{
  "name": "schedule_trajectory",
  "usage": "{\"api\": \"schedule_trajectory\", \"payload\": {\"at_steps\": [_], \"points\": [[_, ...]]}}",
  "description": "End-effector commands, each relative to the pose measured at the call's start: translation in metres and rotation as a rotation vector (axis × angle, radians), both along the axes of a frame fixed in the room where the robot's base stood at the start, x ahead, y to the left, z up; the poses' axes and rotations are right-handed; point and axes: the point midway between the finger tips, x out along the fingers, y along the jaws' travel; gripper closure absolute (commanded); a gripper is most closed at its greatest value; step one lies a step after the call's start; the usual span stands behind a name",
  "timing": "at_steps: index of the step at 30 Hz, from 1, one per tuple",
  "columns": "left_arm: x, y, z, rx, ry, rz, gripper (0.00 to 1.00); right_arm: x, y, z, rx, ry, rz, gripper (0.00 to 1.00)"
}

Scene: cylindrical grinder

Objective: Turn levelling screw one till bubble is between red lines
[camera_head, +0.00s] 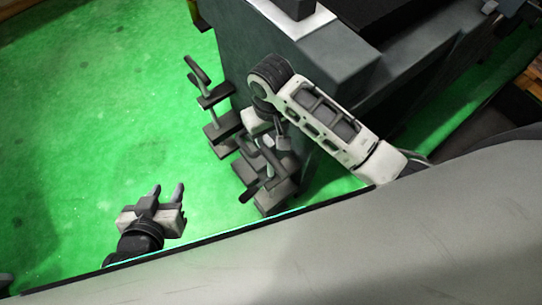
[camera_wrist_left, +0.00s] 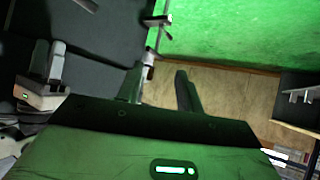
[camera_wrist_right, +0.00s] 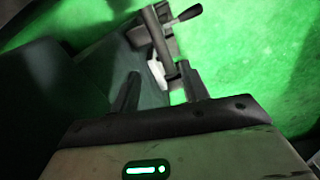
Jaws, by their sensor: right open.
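A levelling screw with a dark bar handle (camera_head: 197,70) stands on a foot at the machine's left corner. A second levelling screw (camera_head: 275,190) stands nearer, at the machine's base; I cannot tell which is screw one. My right gripper (camera_head: 275,148) is open at the nearer screw, partly hidden by its own arm. In the right wrist view a dark screw bar (camera_wrist_right: 158,38) with a knob lies just beyond the open fingers; contact is unclear. My left gripper (camera_head: 168,192) is open and empty above the green floor, left of the screws. No bubble or red lines are visible.
The grey machine body (camera_head: 235,50) rises behind and right of the screws. A large pale surface fills the bottom right of the head view. The green floor (camera_head: 90,110) on the left is clear. A shelf (camera_wrist_left: 298,95) shows right in the left wrist view.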

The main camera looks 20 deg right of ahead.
Motion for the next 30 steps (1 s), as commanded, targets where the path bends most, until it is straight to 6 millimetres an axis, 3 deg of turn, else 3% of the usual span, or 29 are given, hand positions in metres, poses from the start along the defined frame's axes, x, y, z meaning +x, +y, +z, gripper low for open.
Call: {"api": "schedule_trajectory", "payload": {"at_steps": [18, 24, 30], "points": [[0.008, -0.005, -0.009, -0.051, -0.035, 0.010, 0.64, -0.001, 0.000, -0.123, 0.000, 0.001, 0.001, 0.55], [0.007, -0.008, -0.010, -0.072, -0.037, 0.019, 0.64, 0.000, 0.000, -0.148, 0.000, -0.001, 0.001, 0.55], [0.006, -0.008, -0.011, -0.077, -0.034, 0.020, 0.64, 0.000, 0.000, -0.155, 0.001, -0.002, 0.001, 0.55]]}}
